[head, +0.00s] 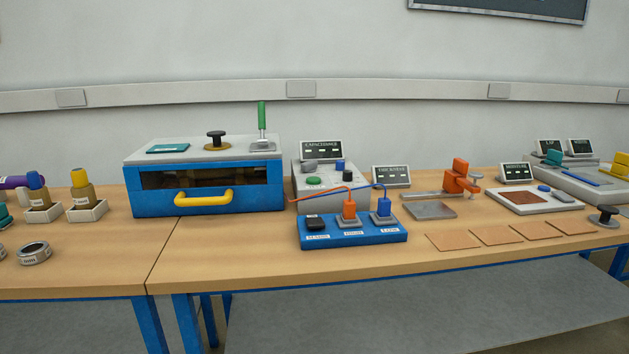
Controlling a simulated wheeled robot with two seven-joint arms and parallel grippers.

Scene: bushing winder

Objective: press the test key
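A grey meter box (300,200) stands mid-table, with a display sign (321,150) on top reading CAPACITANCE. On its sloped top are a green oval key (313,181), a blue piece (340,163) and a grey block (309,166). No label for a test key is readable. Neither of my grippers is in view. In front of the box is a blue board (352,238) with a black block (315,223), an orange plug (349,210) and a blue plug (383,207). A red lead and a blue lead run from the plugs to the box.
A blue oven-like box (240,197) with a yellow handle stands left. Right are a thickness sign (391,177), an orange gauge (459,178), a moisture sign (516,172) and several tan sheets (452,242). Bottles (82,190) stand far left. The front table edge is mostly clear.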

